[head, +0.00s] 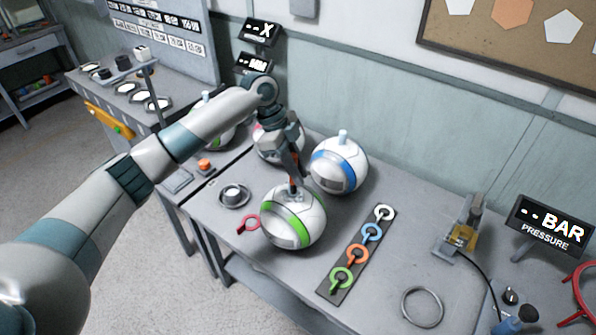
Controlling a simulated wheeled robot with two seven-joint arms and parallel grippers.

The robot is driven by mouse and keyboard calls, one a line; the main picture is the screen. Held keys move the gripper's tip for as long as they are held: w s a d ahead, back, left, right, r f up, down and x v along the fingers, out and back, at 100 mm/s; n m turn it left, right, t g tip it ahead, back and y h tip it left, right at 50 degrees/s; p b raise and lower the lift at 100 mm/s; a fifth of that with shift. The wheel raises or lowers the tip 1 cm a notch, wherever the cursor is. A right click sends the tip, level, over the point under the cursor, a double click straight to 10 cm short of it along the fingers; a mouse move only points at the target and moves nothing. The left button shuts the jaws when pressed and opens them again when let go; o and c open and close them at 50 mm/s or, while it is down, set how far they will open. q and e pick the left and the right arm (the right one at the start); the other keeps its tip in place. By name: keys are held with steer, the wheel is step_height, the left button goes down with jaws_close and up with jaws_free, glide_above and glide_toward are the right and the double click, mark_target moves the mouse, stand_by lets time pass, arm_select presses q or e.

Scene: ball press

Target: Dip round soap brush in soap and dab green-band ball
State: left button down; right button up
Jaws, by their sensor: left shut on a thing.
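The green-band ball (287,229), white with a green stripe and a grey panel, sits on the grey table. My left gripper (293,181) points down just above its top. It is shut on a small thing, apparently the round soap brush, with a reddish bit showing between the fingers. Most of that thing is hidden, and I cannot tell for sure whether it touches the ball. A round metal dish with a white-topped centre (233,194), perhaps the soap, stands left of the ball. My right gripper is not in view.
The blue-band ball (339,163) stands close behind, with another ball (265,148) partly behind my arm. A red ring tool (247,224) lies by the green-band ball. A strip of coloured rings (357,253), a metal ring (422,306) and a pressure display (549,227) are to the right.

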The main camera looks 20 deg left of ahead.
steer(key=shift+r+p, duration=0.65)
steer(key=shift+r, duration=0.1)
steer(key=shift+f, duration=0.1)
